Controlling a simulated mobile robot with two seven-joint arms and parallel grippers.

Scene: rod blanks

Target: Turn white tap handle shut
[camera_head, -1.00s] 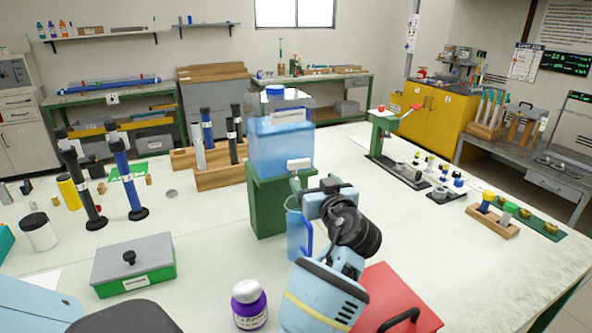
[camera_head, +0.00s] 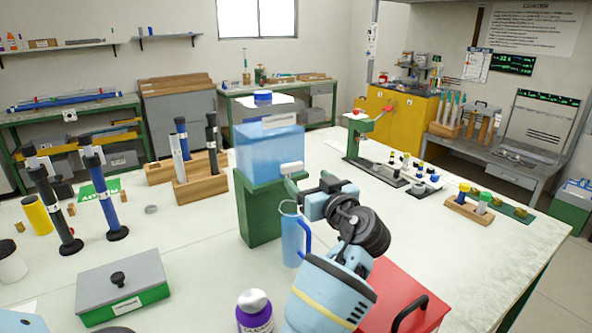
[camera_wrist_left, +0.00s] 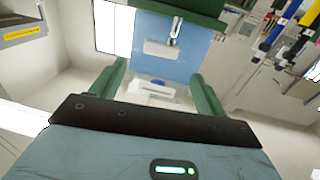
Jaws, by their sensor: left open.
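The white tap handle (camera_head: 292,168) is at the lower front of a blue water tank (camera_head: 268,150), which stands on a green stand (camera_head: 258,212). In the left wrist view, turned upside down, the handle (camera_wrist_left: 160,48) lies crosswise to the metal tap (camera_wrist_left: 175,25). My left gripper (camera_head: 292,190) is just in front of the tap, its green fingers apart. In the wrist view the left gripper (camera_wrist_left: 159,70) is open, with nothing seen between its fingers; contact with the handle cannot be told. A blue jug (camera_head: 291,240) stands below the tap. My right gripper is not in view.
A red box with a black handle (camera_head: 412,300) and a purple bottle (camera_head: 254,312) stand near my left arm. A green box with a grey lid (camera_head: 122,285) is at left. Wooden racks (camera_head: 203,183) stand behind. The table's right side has free room.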

